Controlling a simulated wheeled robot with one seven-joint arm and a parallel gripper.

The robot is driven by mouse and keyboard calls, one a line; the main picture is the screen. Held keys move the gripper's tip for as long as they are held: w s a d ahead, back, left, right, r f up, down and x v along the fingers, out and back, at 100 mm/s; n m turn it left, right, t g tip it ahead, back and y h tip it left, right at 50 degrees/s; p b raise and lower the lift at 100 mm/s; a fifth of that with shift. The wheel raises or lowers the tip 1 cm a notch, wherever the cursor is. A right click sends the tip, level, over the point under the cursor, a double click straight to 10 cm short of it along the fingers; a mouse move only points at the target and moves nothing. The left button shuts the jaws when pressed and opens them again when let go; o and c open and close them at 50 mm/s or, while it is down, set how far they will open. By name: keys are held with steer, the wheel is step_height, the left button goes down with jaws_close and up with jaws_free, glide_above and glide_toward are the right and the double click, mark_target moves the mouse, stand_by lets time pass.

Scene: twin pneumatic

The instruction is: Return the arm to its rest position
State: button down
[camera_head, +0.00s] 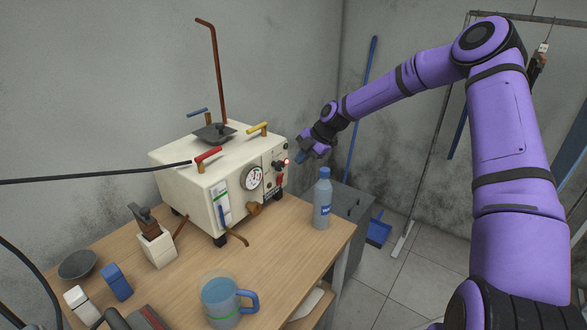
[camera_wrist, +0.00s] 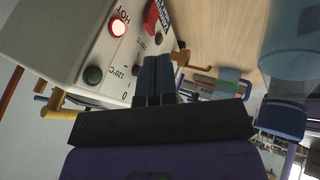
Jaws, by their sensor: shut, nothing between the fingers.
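My arm is purple and reaches in from the right in the head view. My gripper (camera_head: 303,157) is at the right front edge of a cream machine, near its lit red lamp (camera_head: 287,162). In the wrist view my gripper (camera_wrist: 158,62) has its two dark fingers together with nothing between them. The machine (camera_wrist: 60,40) is close on the left there, with the glowing lamp (camera_wrist: 117,27) marked HOT and dark knobs beside it. I cannot tell whether the fingertips touch the panel.
A blue-capped bottle (camera_head: 322,200) stands right of the machine on the wooden table (camera_head: 285,262), below my gripper. A blue mug (camera_head: 220,298), a white block holder (camera_head: 155,245) and a dark bowl (camera_head: 77,264) stand in front. The floor at right is mostly clear, with a blue dustpan (camera_head: 379,231).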

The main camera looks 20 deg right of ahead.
steer(key=shift+v, duration=0.8)
steer(key=s+a+r+m+h, duration=0.1)
steer(key=s+r+m+h, duration=0.85)
steer(key=s+r, duration=1.25)
steer(key=s+d+r+m+t+y, duration=0.1)
steer(key=s+r+m, duration=0.2)
steer(key=s+m, duration=0.4)
steer(key=s+d+r+m+t+y, duration=0.1)
steer(key=s+m, duration=0.7)
steer(key=s, duration=0.9)
steer(key=shift+s+d+r+t+y, duration=0.35)
steer(key=shift+r+t+y, duration=0.15)
steer(key=shift+r, duration=0.75)
